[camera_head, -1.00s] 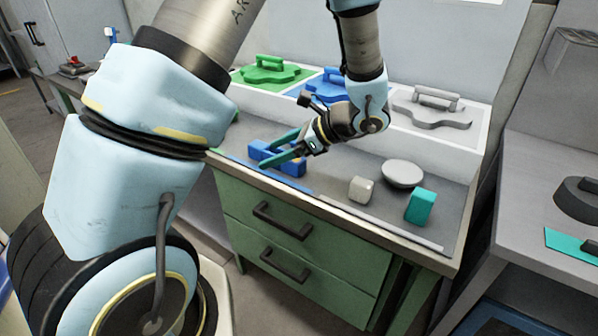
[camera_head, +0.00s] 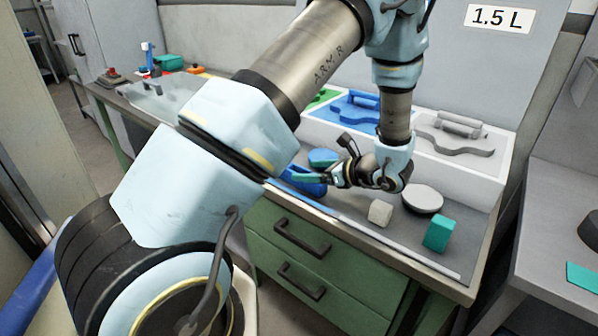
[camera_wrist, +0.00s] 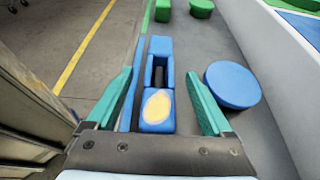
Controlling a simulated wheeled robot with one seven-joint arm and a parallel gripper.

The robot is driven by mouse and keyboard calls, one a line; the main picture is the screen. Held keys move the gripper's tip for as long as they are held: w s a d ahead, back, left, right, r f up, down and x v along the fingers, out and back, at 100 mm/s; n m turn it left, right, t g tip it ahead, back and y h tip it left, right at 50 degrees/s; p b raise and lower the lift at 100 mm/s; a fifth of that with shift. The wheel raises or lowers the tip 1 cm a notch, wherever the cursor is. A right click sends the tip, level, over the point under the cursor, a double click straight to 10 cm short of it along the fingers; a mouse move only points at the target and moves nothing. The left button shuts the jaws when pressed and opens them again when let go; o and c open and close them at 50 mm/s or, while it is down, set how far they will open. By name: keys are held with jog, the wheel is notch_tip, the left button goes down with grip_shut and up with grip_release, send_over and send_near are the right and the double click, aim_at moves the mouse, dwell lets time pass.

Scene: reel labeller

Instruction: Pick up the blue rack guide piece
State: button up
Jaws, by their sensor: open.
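The blue rack guide piece (camera_wrist: 159,65) lies on the bench top in the wrist view, a long block with an open slot and a yellow oval on its near end. It also shows in the head view (camera_head: 309,188), partly hidden by my arm and gripper. My gripper (camera_wrist: 161,98) is open, with one green finger on each side of the piece's near part and visible gaps between. In the head view my gripper (camera_head: 306,177) points left over the piece. I cannot tell its exact height above the bench.
A blue disc (camera_wrist: 232,85) lies close to the right finger. A white cube (camera_head: 380,213), a teal block (camera_head: 438,234) and a pale disc (camera_head: 422,198) stand to the right. The bench's front edge is close.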

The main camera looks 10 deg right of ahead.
jog(key=shift+x, duration=0.9)
grip_shut()
